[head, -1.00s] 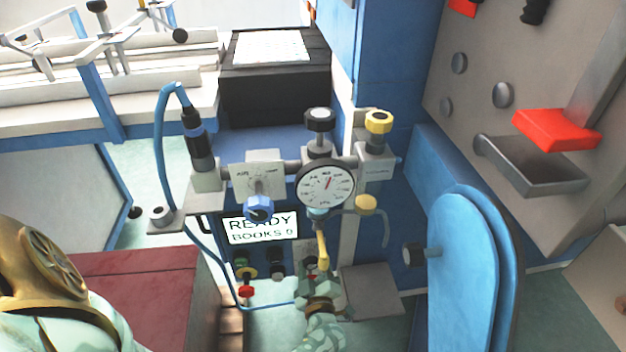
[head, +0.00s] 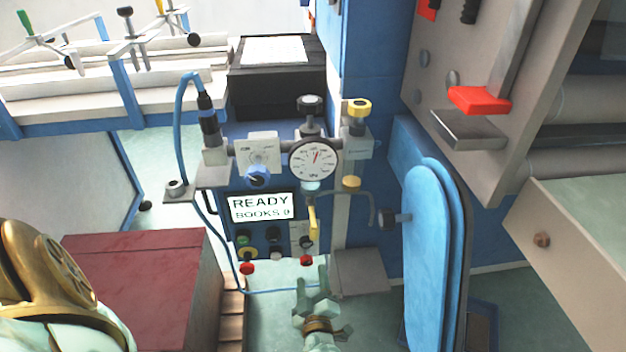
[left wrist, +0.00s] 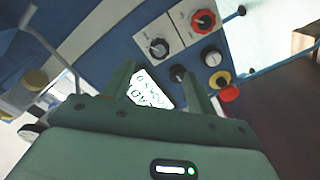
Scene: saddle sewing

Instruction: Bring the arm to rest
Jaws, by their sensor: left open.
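My left gripper (head: 311,279) is pale green and shows at the bottom centre of the head view. Its two fingers are spread and nothing is between them. It is in front of and below the blue control panel (head: 215,262), apart from the yellow lever (head: 314,222) as far as I can see. In the left wrist view the open fingers (left wrist: 160,80) point at the panel, with the lit display (left wrist: 148,92) partly behind them. My right gripper is not in view.
The panel carries a READY display (head: 262,206), a gauge (head: 315,159) and several knobs. A blue padded board (head: 430,265) stands at the right. A dark red box (head: 140,280) is at the lower left. A grey plate (head: 360,272) sits close right of the gripper.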

